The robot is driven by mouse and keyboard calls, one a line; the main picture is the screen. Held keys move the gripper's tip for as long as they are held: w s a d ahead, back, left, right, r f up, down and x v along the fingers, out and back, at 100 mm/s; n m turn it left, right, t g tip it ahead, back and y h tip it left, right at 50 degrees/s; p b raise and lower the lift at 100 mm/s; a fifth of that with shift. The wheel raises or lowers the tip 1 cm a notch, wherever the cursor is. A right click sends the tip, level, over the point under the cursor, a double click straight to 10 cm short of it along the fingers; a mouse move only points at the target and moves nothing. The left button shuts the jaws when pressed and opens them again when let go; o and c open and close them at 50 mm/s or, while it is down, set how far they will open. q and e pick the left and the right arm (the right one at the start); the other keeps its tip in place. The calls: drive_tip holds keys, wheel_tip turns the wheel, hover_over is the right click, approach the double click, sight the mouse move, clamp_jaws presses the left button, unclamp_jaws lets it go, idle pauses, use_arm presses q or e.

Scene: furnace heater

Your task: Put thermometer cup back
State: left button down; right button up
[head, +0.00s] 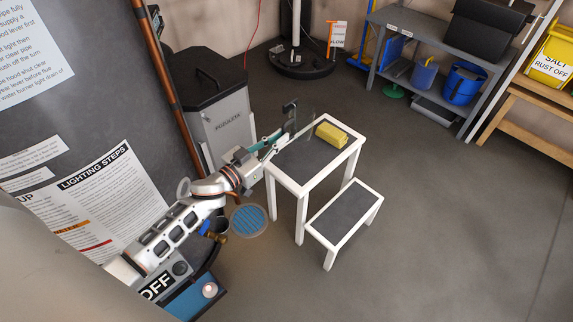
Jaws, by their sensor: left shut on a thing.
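My left gripper (281,141) reaches in from the left and is over the far left part of a white-framed step stool's dark top. It is shut on a small see-through, greenish item with a dark upper part, which seems to be the thermometer cup (304,120). The item stands up past the fingertips, above the stool top or its far edge. It is too small and faint to tell its exact shape, or whether it touches the stool (357,147). My right gripper is not in the head view.
A yellow block (331,135) lies on the stool top, close right of the held item. A grey lidded bin (228,120) stands behind the gripper. A large grey tank (88,75) with notices fills the left. Open floor (440,220) lies right of the stool.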

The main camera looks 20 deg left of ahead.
use_arm(q)
wheel_tip(320, 180, down, 12)
drive_tip(key=b, duration=0.5)
drive_tip(key=shift+s+f+b, duration=0.1)
drive_tip(key=shift+b, duration=0.25)
drive_tip(key=shift+f+b, duration=0.35)
drive_tip(key=shift+f, duration=0.2)
drive_tip(key=shift+r, duration=0.3)
drive_tip(key=shift+f, duration=0.15)
drive_tip(key=c, duration=2.1)
unclamp_jaws()
drive_tip(key=shift+c, duration=0.2)
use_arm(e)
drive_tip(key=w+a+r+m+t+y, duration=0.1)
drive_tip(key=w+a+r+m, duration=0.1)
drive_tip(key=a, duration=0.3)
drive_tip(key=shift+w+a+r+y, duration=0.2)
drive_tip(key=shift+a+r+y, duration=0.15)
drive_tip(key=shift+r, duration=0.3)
use_arm(q)
drive_tip(key=shift+w, duration=0.2)
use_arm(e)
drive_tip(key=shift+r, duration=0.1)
